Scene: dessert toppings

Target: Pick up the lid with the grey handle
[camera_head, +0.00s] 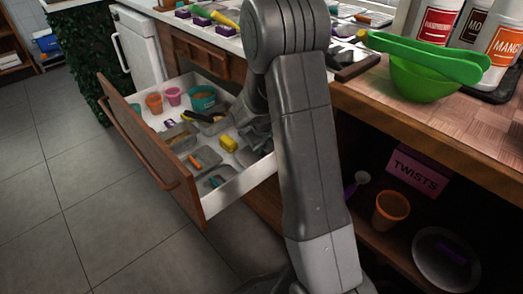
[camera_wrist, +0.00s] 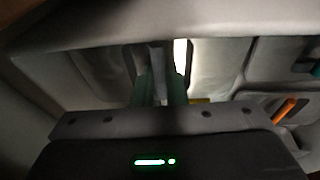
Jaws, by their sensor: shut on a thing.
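In the head view my gripper (camera_head: 257,132) is down inside the open drawer (camera_head: 233,190), at its right end and partly behind my arm. In the wrist view my gripper (camera_wrist: 160,88) has its two greenish fingers close together around a thin grey upright piece (camera_wrist: 158,84), which looks like the grey handle. A wide grey surface with recesses lies around and beneath the fingers in the wrist view; I cannot tell lid from trays there. The lid's outline is hidden by my arm in the head view.
The drawer also holds grey trays, a teal container (camera_head: 202,98), an orange cup (camera_head: 154,102), a pink cup (camera_head: 172,95) and a yellow block (camera_head: 229,142). A green bowl (camera_head: 422,84) and bottles stand on the counter. The floor left of the drawer is clear.

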